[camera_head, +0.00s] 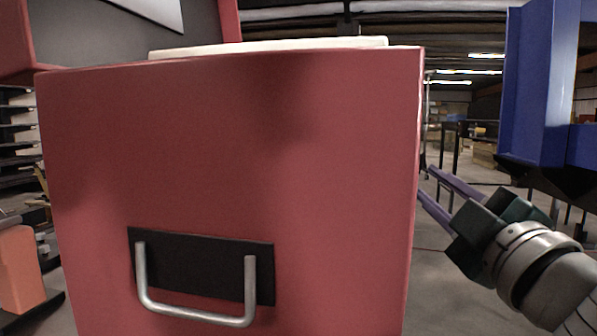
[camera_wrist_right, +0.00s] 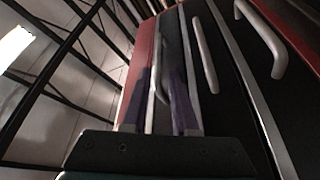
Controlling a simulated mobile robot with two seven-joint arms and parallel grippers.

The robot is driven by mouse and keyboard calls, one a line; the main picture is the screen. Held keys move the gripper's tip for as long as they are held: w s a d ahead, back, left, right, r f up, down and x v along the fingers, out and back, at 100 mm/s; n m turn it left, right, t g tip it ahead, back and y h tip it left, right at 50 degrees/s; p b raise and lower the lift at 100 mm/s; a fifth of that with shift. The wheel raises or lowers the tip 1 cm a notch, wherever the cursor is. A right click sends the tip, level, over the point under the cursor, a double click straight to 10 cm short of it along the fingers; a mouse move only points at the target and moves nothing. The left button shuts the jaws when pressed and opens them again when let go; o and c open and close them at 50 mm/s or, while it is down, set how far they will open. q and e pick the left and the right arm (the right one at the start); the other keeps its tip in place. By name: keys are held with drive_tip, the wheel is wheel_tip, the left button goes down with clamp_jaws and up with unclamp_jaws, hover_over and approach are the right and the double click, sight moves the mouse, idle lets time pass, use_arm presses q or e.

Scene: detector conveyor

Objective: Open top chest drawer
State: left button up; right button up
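A large red front panel (camera_head: 330,170) fills the middle of the head view. It carries a black plate (camera_head: 205,262) with a U-shaped silver handle (camera_head: 195,316). My right gripper (camera_head: 425,182) is to the right of this panel, its two purple fingers pointing toward the panel's right edge. The fingertips may be partly behind that edge. That view shows dark drawer fronts with silver handles (camera_wrist_right: 205,55) (camera_wrist_right: 265,40) beside and beyond the fingers. My left gripper is not in view.
A pale slab (camera_head: 270,47) shows above the red panel's top edge. A blue structure (camera_head: 543,80) stands at the upper right. An orange object (camera_head: 18,270) is at the lower left. Black metal frames (camera_wrist_right: 60,60) stand left of the chest in the wrist view, over a tiled floor.

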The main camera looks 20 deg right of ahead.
drive_tip(key=x, duration=0.8)
drive_tip(key=shift+w+r, duration=0.1)
drive_tip(key=shift+w, duration=0.05)
drive_tip(key=shift+c, duration=0.3)
clamp_jaws()
idle(0.9)
